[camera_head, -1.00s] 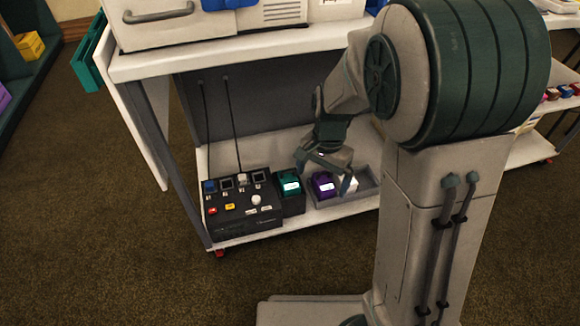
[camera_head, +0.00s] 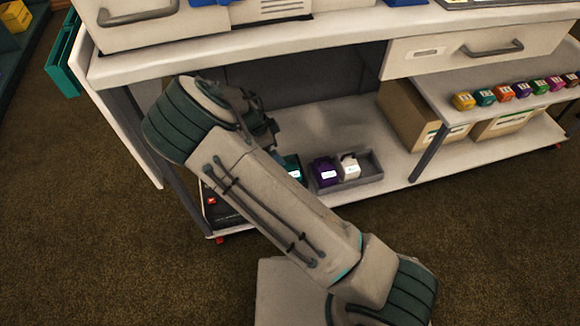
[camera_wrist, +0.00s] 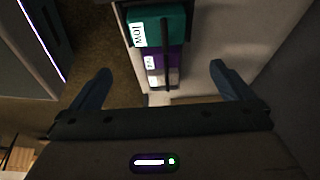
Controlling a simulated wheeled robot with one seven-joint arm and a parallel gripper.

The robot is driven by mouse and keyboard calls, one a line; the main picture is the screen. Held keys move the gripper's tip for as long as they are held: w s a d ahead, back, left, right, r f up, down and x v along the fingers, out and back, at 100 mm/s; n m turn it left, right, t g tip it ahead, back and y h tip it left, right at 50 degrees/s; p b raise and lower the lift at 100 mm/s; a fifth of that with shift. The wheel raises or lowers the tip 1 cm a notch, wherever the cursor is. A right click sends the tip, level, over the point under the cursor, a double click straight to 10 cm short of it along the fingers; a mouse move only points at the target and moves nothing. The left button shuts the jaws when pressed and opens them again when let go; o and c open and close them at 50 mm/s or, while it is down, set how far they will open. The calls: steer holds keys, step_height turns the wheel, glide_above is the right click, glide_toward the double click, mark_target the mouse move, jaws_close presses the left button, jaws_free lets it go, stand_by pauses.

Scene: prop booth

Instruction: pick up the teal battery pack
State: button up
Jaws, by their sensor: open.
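The teal battery pack (camera_head: 293,167) shows only in part in the head view, at the edge of my arm, on the cart's lower shelf. It also shows in the wrist view at the top (camera_wrist: 170,27), a teal block with a white label. My gripper (camera_wrist: 160,71) is open and empty. Its two fingers are spread left and right, and the teal pack lies beyond them, apart from both. In the head view my arm hides the gripper.
A purple pack (camera_head: 324,173) and a white pack (camera_head: 350,167) sit in a grey tray (camera_head: 373,168) to the right. My arm mostly covers a black control box (camera_head: 219,213). The countertop (camera_head: 330,45) overhangs the shelf. Free shelf lies right of the tray.

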steer(key=b, duration=0.3)
glide_toward(285, 157)
steer(key=s+d+f, duration=0.1)
steer(key=d, duration=0.1)
steer(key=s+d+f, duration=0.1)
steer(key=s+f, duration=0.1)
steer(key=shift+s+d, duration=0.2)
steer(key=shift+d, duration=0.2)
steer(key=b+x, duration=0.2)
steer(key=x, duration=0.1)
steer(key=a+b+x, duration=0.1)
steer(key=x, duration=0.1)
steer(key=shift+s+d+f, duration=0.1)
steer(key=shift+s+f, duration=0.15)
steer(key=shift+f, duration=0.15)
steer(key=shift+r, duration=0.15)
steer(key=c, duration=1.8)
